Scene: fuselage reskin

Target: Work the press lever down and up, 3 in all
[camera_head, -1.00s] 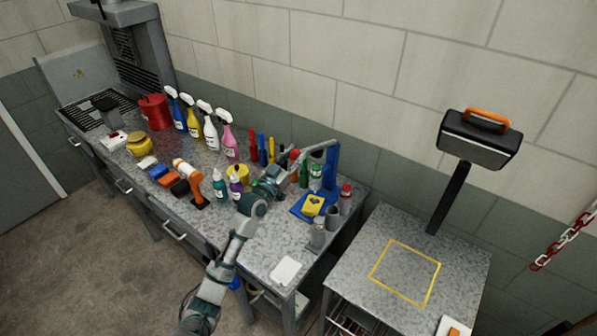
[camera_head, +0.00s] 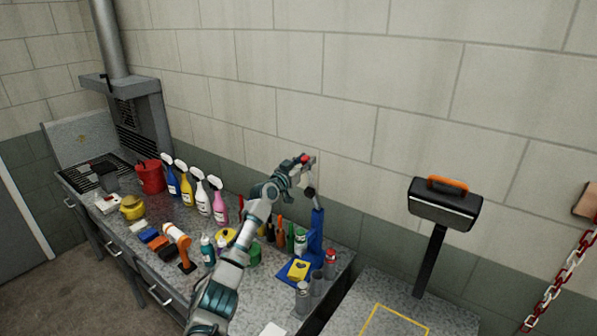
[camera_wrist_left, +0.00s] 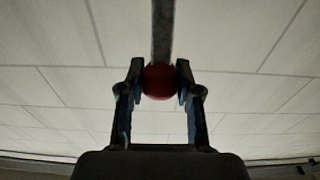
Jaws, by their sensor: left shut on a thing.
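The blue press (camera_head: 316,240) stands upright on its blue base near the right end of the workbench. Its lever points up above the press and ends in a red knob (camera_head: 305,159). My left gripper (camera_head: 303,163) is shut on this knob. In the left wrist view, the red knob (camera_wrist_left: 159,82) sits between the two fingertips, with the grey lever bar (camera_wrist_left: 162,30) running away behind it. A yellow block (camera_head: 298,269) rests at the press base. My right gripper is not in view.
Spray bottles (camera_head: 203,197), small bottles and tools crowd the workbench left of the press. Grey cylinders (camera_head: 303,296) stand in front of it. A side table with a yellow outlined square (camera_head: 390,325) and a black post with a box (camera_head: 444,203) is at the right.

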